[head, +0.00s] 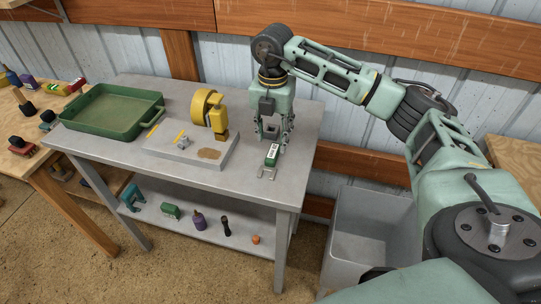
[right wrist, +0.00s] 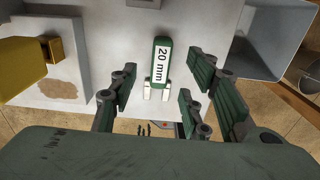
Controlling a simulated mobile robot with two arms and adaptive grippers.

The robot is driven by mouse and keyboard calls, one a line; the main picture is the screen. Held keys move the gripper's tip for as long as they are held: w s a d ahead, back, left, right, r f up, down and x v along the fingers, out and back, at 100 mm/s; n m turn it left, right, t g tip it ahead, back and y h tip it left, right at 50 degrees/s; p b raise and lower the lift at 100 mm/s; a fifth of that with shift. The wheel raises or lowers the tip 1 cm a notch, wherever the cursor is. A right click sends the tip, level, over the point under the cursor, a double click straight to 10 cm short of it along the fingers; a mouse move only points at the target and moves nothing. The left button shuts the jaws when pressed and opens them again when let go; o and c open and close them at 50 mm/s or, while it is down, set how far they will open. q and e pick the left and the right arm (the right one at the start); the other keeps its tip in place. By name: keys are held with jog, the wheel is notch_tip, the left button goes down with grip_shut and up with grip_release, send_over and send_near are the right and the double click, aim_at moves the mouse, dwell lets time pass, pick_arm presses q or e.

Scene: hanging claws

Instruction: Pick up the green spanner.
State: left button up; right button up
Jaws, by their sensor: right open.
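The green spanner (head: 271,157) lies on the grey metal table (head: 225,180) near its right front corner. It has a green grip with a white label and a pale forked end towards the front edge. In the right wrist view the spanner (right wrist: 161,62) lies between the two sides of the fingers, and its label reads 20 mm. My right gripper (head: 274,138) is open and empty, pointing down just above and behind the spanner. The right wrist view shows its fingers (right wrist: 162,88) spread on both sides. My left gripper is not in view.
A grey board with a yellow device (head: 215,112) stands left of the spanner. A green tray (head: 113,132) is at the table's left. A grey bin (head: 365,245) stands right of the table. Several small objects sit on the lower shelf. A wooden bench is at far left.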

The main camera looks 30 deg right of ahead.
aim_at(273, 151)
jog(key=f+p, duration=0.1)
jog(key=f, duration=0.3)
jog(key=shift+s+f+p, duration=0.2)
jog(key=shift+f+p, duration=0.15)
jog(key=shift+p, duration=0.05)
jog(key=shift+f, duration=0.45)
jog(key=shift+a, duration=0.1)
jog(key=shift+c, duration=1)
grip_shut()
